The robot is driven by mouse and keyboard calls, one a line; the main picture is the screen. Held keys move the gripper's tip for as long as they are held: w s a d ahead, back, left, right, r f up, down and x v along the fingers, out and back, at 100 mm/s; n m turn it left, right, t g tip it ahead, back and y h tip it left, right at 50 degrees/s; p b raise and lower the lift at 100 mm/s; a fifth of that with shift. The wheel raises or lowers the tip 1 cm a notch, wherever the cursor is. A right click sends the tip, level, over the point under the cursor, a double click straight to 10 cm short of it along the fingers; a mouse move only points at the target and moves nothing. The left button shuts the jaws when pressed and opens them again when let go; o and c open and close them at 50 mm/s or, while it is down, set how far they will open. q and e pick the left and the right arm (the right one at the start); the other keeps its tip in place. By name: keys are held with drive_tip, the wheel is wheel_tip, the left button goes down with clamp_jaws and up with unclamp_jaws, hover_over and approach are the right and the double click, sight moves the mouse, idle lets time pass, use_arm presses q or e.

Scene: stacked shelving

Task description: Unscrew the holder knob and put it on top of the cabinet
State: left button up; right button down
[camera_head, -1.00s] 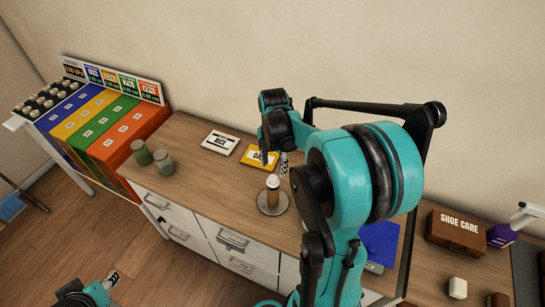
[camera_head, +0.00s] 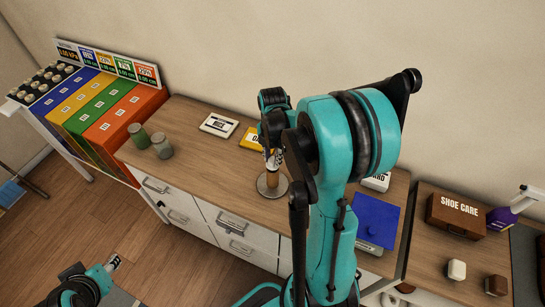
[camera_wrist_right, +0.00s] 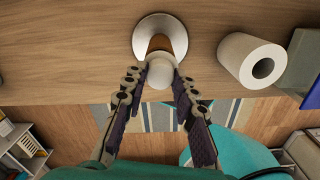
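The holder has a round metal base (camera_head: 262,187) and a brown upright post (camera_head: 272,179) on the wooden cabinet top (camera_head: 205,170). Its pale round knob (camera_wrist_right: 160,73) sits on top of the post in the right wrist view. My right gripper (camera_head: 272,160) is over the holder from above. In the right wrist view its fingertips (camera_wrist_right: 160,76) are on either side of the knob, spread apart; contact is not clear. The head view mostly hides the knob behind the fingers. My left gripper (camera_head: 113,263) is low at the left, away from the cabinet, its fingers too small to judge.
A white paper roll (camera_wrist_right: 250,60) stands near the holder. Two jars (camera_head: 150,142), a white box (camera_head: 219,125) and a yellow box (camera_head: 252,138) are on the cabinet. A blue item (camera_head: 377,220) is to the right. Bare wood lies left of the holder.

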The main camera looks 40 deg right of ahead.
drive_tip(key=c, duration=1.5)
unclamp_jaws()
drive_tip(key=shift+o, duration=0.2)
drive_tip(key=m, duration=0.4)
drive_tip(key=shift+m+b, duration=0.35)
drive_tip(key=shift+m, duration=0.05)
drive_tip(key=m, duration=0.4)
drive_tip(key=shift+m+b, duration=0.3)
drive_tip(key=shift+m, duration=0.1)
drive_tip(key=m, duration=0.4)
drive_tip(key=shift+m, duration=0.4)
drive_tip(key=m, duration=0.3)
drive_tip(key=shift+m+b, duration=0.3)
drive_tip(key=shift+m, duration=0.1)
